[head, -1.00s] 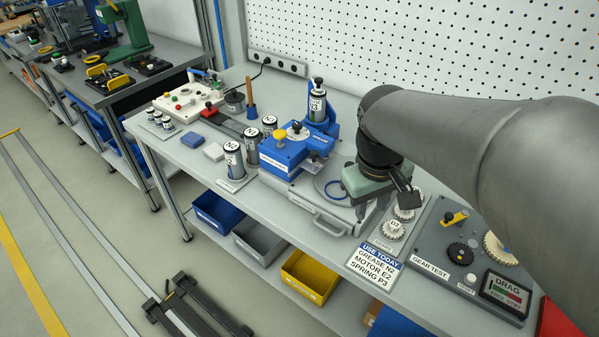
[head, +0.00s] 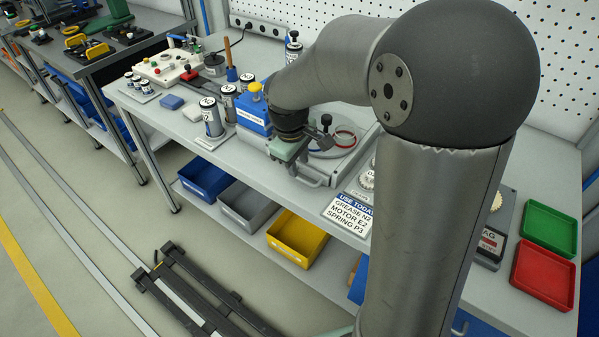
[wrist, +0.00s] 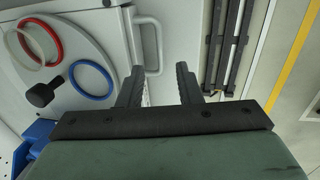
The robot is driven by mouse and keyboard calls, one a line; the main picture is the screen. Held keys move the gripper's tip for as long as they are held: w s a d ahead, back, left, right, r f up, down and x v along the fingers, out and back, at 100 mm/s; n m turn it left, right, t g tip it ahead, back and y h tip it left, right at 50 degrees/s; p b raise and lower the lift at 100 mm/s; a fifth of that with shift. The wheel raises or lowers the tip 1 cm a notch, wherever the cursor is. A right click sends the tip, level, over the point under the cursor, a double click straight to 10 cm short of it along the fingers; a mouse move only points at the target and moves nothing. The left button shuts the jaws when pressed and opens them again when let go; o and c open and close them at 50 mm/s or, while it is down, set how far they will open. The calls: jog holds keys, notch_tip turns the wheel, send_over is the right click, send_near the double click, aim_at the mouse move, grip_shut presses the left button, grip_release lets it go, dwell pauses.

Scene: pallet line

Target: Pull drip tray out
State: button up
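A pale grey unit with a bar handle on its front, which looks like the drip tray (head: 345,157), stands on the bench beside the blue machine (head: 252,112). In the head view my gripper (head: 297,168) is at the front of the unit, close to the handle (head: 312,180). My wrist hides part of the unit there.
A blue ring (wrist: 91,80), a red ring (wrist: 52,38) and a black knob (wrist: 42,93) are on top of the unit. Grease cylinders (head: 211,118) stand left. The sign (head: 350,214) lies right. Yellow bin (head: 297,238) is below. The aisle in front has floor rails.

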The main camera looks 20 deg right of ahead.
aim_at(301, 179)
jog(key=f, duration=0.5)
jog(key=shift+w+d, duration=0.3)
jog(key=shift+d, duration=0.05)
grip_shut()
